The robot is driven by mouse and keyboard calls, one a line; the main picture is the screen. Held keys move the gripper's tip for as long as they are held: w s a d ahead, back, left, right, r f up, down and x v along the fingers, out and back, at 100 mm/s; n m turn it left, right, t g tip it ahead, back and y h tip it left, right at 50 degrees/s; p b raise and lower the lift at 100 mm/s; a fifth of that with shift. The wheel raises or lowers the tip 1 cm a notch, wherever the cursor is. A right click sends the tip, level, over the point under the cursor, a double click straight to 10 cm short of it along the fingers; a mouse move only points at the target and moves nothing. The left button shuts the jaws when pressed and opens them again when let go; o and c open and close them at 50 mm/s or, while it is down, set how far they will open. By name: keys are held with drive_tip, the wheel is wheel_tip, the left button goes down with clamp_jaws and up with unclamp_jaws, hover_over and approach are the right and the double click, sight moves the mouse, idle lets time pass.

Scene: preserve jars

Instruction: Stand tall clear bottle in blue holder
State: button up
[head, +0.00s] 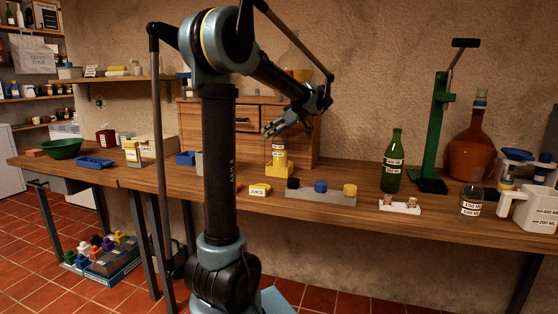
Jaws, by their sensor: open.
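A small blue block-like holder (185,158) sits on the bench just left of my arm. I cannot see whether its top is empty. A labelled, clear-looking container (279,152) stands upright in a yellow holder (280,171) at the middle of the bench; I cannot tell whether it is the tall clear bottle. My gripper (270,132) is open and empty, up and slightly left of that container, its fingers pointing down-left. No other tall clear bottle is plain to see; my arm hides part of the bench.
A grey block with coloured caps (320,194), a yellow block (260,189) and a white tray (400,206) lie near the front edge. A green bottle (391,163), green press (434,140) and glass beaker (471,203) stand right. A shallow blue tray (94,162) lies left.

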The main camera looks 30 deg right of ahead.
clamp_jaws()
drive_tip(key=shift+s, duration=0.1)
idle(0.6)
